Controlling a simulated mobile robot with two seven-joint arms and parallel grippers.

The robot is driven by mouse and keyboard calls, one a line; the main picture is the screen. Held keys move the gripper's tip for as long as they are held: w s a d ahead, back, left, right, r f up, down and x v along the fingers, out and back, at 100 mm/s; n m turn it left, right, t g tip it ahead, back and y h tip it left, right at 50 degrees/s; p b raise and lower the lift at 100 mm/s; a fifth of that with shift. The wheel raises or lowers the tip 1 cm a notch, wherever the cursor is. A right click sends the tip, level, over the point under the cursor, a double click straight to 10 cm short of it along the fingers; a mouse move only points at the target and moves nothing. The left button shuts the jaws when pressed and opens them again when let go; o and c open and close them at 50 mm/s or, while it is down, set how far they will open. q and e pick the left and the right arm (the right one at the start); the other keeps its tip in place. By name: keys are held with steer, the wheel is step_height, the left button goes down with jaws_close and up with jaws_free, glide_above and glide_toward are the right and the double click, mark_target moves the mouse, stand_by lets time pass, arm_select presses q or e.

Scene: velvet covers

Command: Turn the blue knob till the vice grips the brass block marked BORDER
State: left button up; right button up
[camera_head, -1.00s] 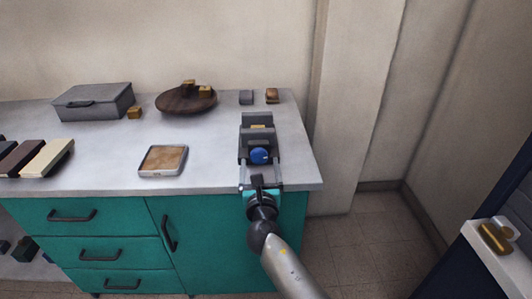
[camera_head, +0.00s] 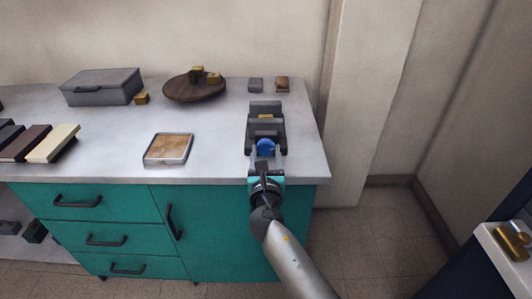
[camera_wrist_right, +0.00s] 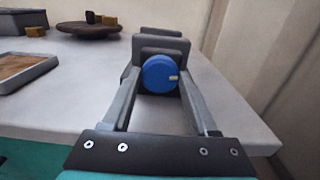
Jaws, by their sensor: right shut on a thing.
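The grey vice (camera_head: 265,107) stands near the bench's right end, and it also shows in the right wrist view (camera_wrist_right: 160,42). A brass block (camera_head: 265,117) sits between its jaws; its marking is too small to read, and any gap at the jaws cannot be told. The round blue knob (camera_head: 265,147) is on the vice's near face. In the right wrist view the knob (camera_wrist_right: 158,74) has a pale mark at its right side. My right gripper (camera_head: 266,154) is shut on the knob, one finger on each side. My left gripper is not in view.
A square tray (camera_head: 168,161) lies left of the vice. Behind it are a round wooden dish (camera_head: 180,92) with brass blocks and a grey box (camera_head: 101,88). Two small blocks stand behind the vice. A wall pillar (camera_head: 360,100) rises right of the bench.

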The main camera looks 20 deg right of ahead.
steer(key=c, duration=0.7)
steer(key=shift+o, duration=0.2)
